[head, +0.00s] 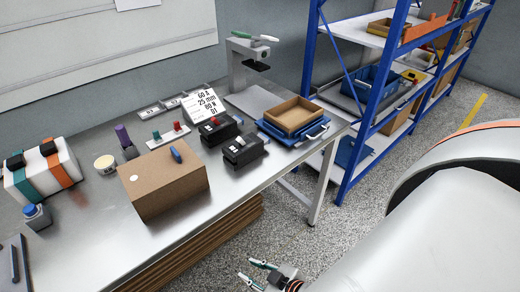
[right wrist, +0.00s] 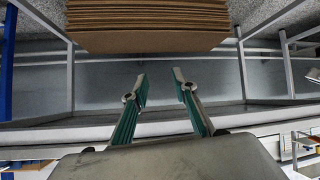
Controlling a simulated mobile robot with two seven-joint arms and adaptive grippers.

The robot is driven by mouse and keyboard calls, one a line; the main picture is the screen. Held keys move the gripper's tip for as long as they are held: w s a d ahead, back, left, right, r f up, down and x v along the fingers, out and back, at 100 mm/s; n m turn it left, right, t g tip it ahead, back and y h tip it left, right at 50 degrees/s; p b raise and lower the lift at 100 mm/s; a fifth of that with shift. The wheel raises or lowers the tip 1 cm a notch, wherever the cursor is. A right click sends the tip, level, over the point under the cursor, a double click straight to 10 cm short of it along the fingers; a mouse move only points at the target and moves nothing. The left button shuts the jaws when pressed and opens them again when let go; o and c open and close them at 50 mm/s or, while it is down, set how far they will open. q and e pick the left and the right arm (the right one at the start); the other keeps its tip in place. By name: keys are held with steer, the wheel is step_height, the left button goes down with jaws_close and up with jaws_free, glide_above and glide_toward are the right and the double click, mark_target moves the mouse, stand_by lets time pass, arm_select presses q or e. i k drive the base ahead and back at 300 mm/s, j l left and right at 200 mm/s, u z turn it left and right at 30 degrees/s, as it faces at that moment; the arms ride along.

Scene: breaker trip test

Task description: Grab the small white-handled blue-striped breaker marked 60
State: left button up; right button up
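Two dark breakers sit on the steel bench in the head view. The nearer breaker (head: 244,151) has a small pale handle; its stripe and rating are too small to read. The breaker behind it (head: 219,129) has a red handle. My right gripper (head: 248,271) is low in front of the bench, well away from both breakers. It is open and empty; in the right wrist view its two teal-sided fingers (right wrist: 159,78) stand apart. My left gripper is not in view.
A cardboard box (head: 167,183) stands left of the breakers on the bench (head: 86,228). A blue tray with a brown bin (head: 293,114) is at their right. A sign card (head: 203,103) stands behind. Blue shelving (head: 345,140) stands beyond the bench's right end.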

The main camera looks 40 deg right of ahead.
mark_target(248, 149)
steer(key=j+z, duration=0.1)
steer(key=z, duration=1.3)
